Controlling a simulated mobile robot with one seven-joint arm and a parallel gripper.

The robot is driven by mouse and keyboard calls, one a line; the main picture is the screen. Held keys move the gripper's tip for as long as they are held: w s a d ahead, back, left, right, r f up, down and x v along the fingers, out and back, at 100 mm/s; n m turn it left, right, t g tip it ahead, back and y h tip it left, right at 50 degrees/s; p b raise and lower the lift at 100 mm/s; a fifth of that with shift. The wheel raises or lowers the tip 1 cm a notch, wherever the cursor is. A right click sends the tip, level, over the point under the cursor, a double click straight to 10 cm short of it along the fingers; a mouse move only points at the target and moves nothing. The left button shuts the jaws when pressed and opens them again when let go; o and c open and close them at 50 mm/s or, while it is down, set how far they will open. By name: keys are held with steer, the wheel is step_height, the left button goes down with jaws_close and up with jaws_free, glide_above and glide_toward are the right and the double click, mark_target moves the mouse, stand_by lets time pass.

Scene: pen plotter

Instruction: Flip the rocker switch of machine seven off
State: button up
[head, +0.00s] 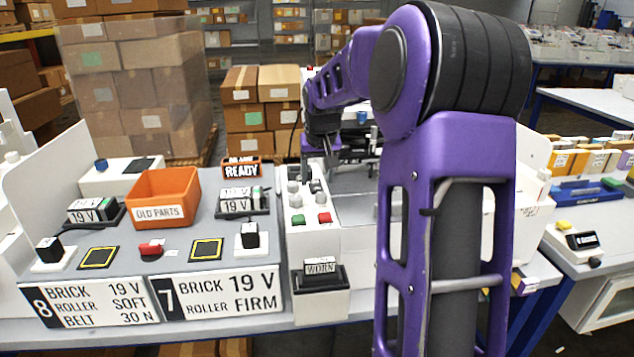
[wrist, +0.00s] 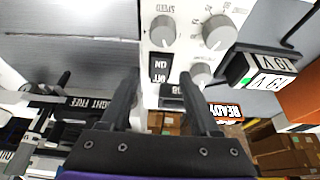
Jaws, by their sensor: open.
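The machine seven sign (head: 222,295) reads "7 BRICK 19 V ROLLER FIRM" at the bench front. Right of it stands a white control panel (head: 303,242) with grey knobs and green and red buttons. In the wrist view a black rocker switch (wrist: 160,68) with white ON and OFF lettering, upside down, sits on the white panel (wrist: 186,52) beside the grey knobs. My gripper (wrist: 160,86) is open and empty, its two fingers either side of the switch in the picture. Contact cannot be told. In the head view my gripper (head: 318,168) is over the panel's far end, its fingers small and partly hidden.
Grey knobs (wrist: 218,32) stand up close to the switch. An orange bin marked OLD PARTS (head: 163,195) and a READY sign (head: 242,167) stand left of my arm. A WORN display (head: 320,278) sits at the front.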

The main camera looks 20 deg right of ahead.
steer(key=shift+x, duration=0.75)
jaws_close()
